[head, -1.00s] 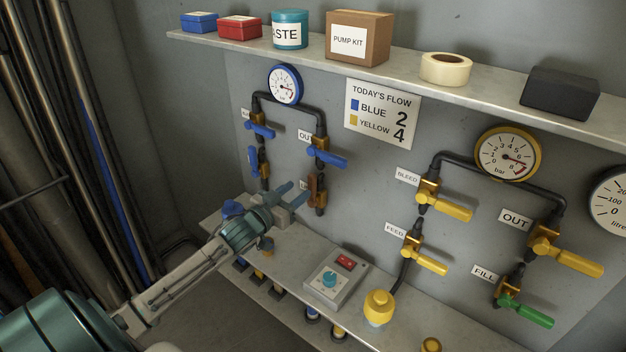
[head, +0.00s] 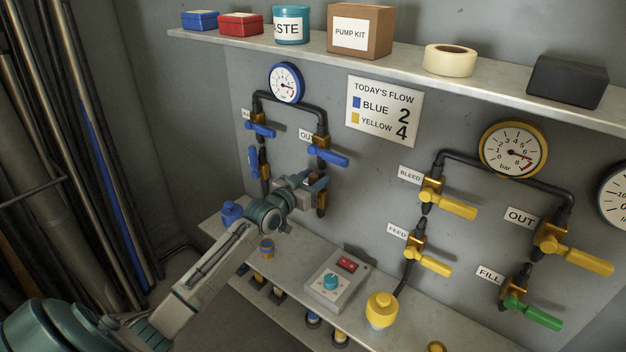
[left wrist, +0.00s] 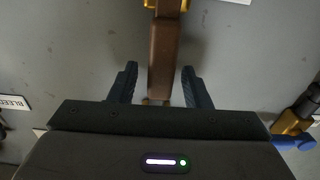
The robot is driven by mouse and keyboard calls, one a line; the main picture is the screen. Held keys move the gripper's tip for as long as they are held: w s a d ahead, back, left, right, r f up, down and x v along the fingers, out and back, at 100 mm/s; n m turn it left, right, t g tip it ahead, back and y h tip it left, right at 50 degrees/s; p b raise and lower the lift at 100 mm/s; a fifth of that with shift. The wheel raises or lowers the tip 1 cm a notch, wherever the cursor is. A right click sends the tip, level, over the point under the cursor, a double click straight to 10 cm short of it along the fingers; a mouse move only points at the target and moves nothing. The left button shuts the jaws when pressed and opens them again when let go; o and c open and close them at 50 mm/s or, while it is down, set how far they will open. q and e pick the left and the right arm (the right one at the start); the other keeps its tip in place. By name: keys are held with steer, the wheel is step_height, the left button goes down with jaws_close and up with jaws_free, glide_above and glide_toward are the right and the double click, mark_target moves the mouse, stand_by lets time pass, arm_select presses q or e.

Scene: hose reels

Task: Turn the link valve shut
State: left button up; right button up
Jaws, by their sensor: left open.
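A brown-handled valve sits low on the right pipe of the blue-gauge loop; no readable label shows at it, so I cannot confirm it is the link valve. In the left wrist view its long brown handle (left wrist: 165,50) reaches down between my finger tips, with a gap on each side. My left gripper (left wrist: 160,85) is open around the handle's end and not clamped on it. In the head view my left gripper (head: 308,182) covers most of this valve; its brass part (head: 321,202) shows just below. My right gripper is not in view.
Blue-handled valves (head: 328,156) sit just above my gripper and on the left pipe (head: 254,160). Yellow-handled valves (head: 450,203) are farther right. A shelf (head: 400,71) runs above.

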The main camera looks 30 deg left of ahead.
arm_select(q)
jaws_close()
